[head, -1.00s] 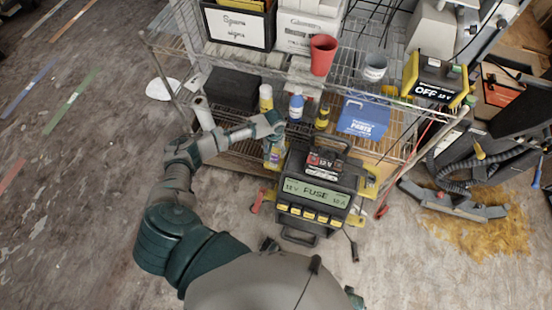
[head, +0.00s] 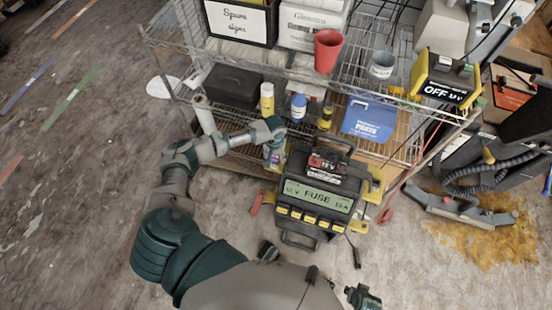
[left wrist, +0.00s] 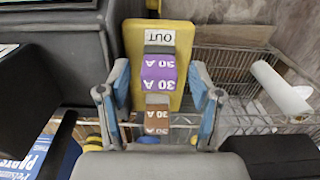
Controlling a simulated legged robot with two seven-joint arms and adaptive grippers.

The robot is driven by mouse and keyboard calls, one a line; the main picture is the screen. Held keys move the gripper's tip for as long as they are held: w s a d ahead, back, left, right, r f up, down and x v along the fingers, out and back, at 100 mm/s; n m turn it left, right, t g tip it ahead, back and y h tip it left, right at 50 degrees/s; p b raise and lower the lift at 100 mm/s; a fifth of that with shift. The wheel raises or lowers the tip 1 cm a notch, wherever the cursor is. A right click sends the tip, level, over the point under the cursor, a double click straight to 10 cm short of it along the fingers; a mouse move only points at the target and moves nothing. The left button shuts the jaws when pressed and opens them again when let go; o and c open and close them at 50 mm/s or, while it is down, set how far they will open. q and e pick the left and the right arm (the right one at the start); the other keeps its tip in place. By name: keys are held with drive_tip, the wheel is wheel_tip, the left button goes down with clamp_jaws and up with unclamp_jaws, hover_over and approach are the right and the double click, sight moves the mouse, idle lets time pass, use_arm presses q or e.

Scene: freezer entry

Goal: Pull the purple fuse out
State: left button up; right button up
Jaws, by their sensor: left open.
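The purple fuse (left wrist: 158,72), marked 30 A, sits on a yellow panel (left wrist: 180,92) in the left wrist view. A brown fuse (left wrist: 157,117), also marked 30 A, is below it in that picture. My left gripper (left wrist: 160,80) is open, with one blue-padded finger on each side of the purple fuse and visible gaps between. The purple fuse cannot be made out there. My right gripper is not in view.
A red-handled tool (head: 256,202) is left of the charger. Floor to the left is mostly clear.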

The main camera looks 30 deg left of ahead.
use_arm(q)
clamp_jaws()
drive_tip(key=shift+d+r+p, duration=0.1)
drive_tip(key=shift+p, duration=0.6)
idle(0.6)
idle(0.4)
drive_tip(key=shift+p, duration=0.4)
drive_tip(key=shift+r+p, duration=0.2)
drive_tip(key=shift+p, duration=0.1)
drive_tip(key=shift+r+p, duration=0.2)
drive_tip(key=shift+p, duration=0.2)
